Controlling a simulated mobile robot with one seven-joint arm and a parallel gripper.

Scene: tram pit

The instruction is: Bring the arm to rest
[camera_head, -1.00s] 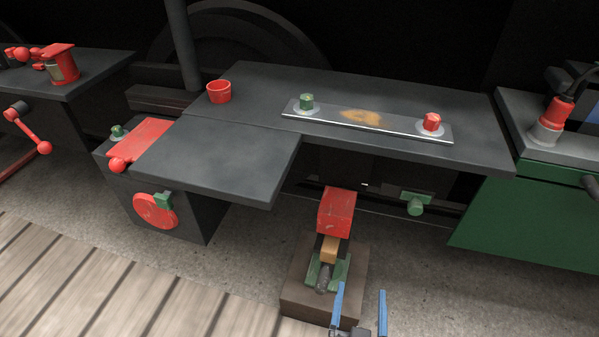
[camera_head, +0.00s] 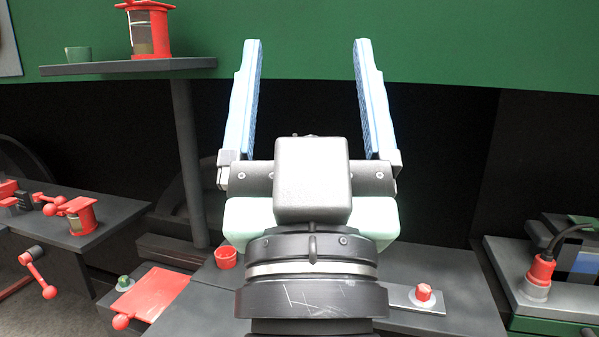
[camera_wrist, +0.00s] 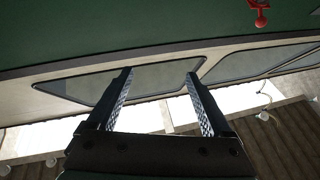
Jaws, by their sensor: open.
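My gripper (camera_head: 307,105) is raised in the middle of the head view, with its two blue fingers pointing up and spread wide apart. Nothing is between the fingers. My wrist and arm hide much of the dark workbench behind. In the wrist view my gripper (camera_wrist: 160,95) is also open and empty, in front of a pale panel with dark-framed windows (camera_wrist: 150,78) under a green surface.
A shelf (camera_head: 130,67) at upper left carries a red lantern (camera_head: 149,30) and a green cup (camera_head: 78,54). Space around the fingers looks clear.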

